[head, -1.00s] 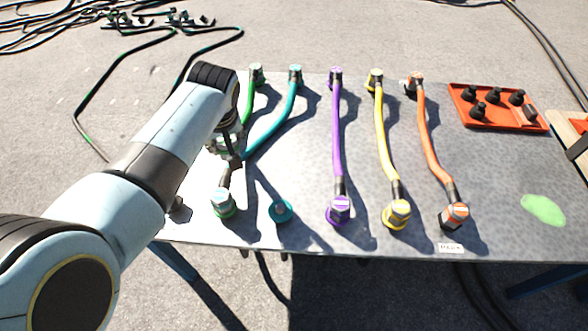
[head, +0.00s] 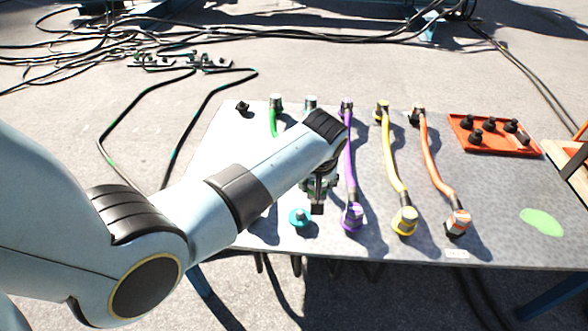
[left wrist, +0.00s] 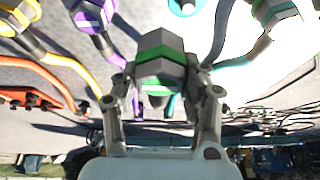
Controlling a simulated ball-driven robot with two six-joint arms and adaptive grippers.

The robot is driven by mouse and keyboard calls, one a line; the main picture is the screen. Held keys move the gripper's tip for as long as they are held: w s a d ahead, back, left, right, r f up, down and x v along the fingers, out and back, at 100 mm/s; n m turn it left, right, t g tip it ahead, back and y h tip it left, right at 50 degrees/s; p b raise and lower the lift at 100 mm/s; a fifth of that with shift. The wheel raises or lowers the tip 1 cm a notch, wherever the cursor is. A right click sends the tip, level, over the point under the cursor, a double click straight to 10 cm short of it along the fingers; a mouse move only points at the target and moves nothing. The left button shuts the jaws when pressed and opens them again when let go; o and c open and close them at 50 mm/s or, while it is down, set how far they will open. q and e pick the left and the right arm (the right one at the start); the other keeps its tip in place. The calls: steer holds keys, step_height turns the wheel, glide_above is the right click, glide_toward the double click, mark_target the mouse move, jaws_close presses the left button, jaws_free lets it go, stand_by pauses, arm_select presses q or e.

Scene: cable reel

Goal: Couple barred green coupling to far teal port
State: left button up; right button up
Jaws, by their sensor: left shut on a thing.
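My left gripper (head: 318,188) is over the near middle of the table. In the left wrist view (left wrist: 165,100) its fingers are shut on a dark grey coupling with a green band (left wrist: 162,66). A bare teal port (head: 300,217) stands on the table's near side, just left of and below the gripper; it also shows at the top of the left wrist view (left wrist: 185,5). At the back, a teal fitting (head: 310,102) is partly hidden by my arm. The green cable (head: 273,122) runs from a back fitting (head: 276,103) behind my arm. My right gripper is out of view.
Purple (head: 351,216), yellow (head: 404,220) and orange (head: 459,221) couplings sit at the near side, right of the gripper, purple closest. An orange tray (head: 495,150) with black pieces stands at the back right. A green patch (head: 541,222) marks clear table at right.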

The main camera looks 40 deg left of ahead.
mark_target(300, 211)
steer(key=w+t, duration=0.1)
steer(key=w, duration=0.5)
arm_select(q)
steer(key=a+f+b, duration=0.1)
steer(key=s+a+f+b, duration=0.1)
steer(key=f+b, duration=0.1)
steer(key=a+f+b, duration=0.1)
steer(key=shift+s+a+f, duration=0.15)
steer(key=shift+s+a, duration=0.1)
steer(key=shift+a, duration=0.15)
step_height(300, 211, down, 3)
steer(key=b, duration=0.3)
steer(key=shift+b, duration=0.3)
steer(key=shift+f+b, duration=0.4)
steer(key=shift+f, duration=0.4)
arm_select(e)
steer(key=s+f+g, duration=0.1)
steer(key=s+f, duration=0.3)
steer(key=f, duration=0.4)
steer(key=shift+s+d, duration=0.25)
arm_select(q)
steer(key=shift+r, duration=0.1)
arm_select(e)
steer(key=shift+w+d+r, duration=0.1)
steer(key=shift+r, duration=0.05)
arm_select(q)
steer(key=shift+p, duration=0.3)
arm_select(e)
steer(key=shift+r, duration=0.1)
